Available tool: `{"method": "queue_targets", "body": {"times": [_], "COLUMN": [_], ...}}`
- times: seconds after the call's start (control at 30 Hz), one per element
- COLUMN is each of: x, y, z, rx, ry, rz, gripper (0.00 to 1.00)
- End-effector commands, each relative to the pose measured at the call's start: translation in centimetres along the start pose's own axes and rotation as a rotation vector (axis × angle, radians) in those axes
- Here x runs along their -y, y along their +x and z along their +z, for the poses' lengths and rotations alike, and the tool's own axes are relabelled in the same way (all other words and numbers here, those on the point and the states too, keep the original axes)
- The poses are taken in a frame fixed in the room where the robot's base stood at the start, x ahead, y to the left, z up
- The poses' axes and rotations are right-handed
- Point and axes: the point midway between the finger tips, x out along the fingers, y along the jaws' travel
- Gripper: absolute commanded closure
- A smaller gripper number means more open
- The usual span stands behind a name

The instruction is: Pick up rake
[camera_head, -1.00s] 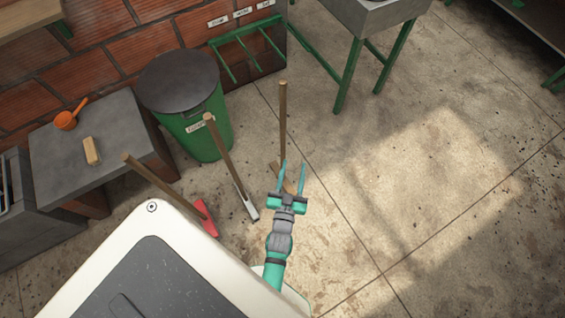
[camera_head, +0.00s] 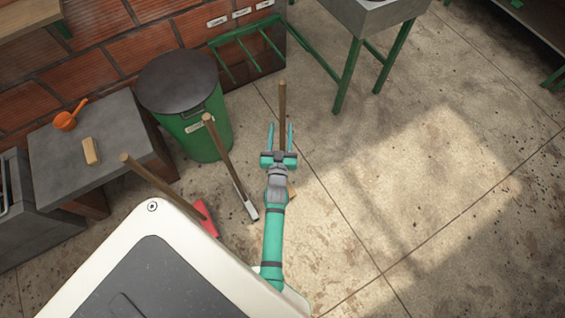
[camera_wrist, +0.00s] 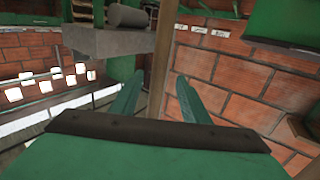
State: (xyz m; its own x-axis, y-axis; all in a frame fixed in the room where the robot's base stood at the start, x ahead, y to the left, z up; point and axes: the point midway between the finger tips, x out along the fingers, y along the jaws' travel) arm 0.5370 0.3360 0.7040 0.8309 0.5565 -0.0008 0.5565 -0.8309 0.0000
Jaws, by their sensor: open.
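A tool with an upright wooden handle (camera_head: 282,98) stands in front of my gripper (camera_head: 280,128); most of its lower end is hidden behind my gripper and arm, so I cannot confirm it is the rake. My gripper is open, its two teal fingers on either side of the handle's line. In the wrist view the handle (camera_wrist: 162,45) rises between the spread fingers (camera_wrist: 157,95); I cannot tell how deep it sits between them. A second wooden-handled tool with a pale metal head (camera_head: 246,207) and a third with a red head (camera_head: 205,222) stand to the left.
A green lidded bin (camera_head: 205,135) stands behind the tools. A grey-topped block (camera_head: 120,130) carries an orange scoop (camera_head: 66,120) and a brush-like block (camera_head: 91,151). A green wall rack (camera_head: 245,52) and green-legged sink (camera_head: 375,15) are behind. Floor at right is clear.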

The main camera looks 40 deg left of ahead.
Motion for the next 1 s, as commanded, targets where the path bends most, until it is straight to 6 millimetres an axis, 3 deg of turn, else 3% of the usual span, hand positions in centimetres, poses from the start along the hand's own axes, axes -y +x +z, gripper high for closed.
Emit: {"method": "queue_targets", "body": {"times": [0.33,0.67,0.7,0.87,1.0], "x": [-0.3,-0.3,-0.3,-0.1,-0.1], "y": [4.2,4.9,4.9,4.8,4.8], "z": [0.4,0.5,0.5,0.5,0.5], "rx": [-0.003,-0.001,-0.001,-0.001,-0.001], "ry": [0.001,-0.001,0.0,0.0,0.0], "rz": [0.002,0.001,0.001,-0.001,-0.002], "gripper": [0.58,0.58,0.6,0.99,1.0]}}
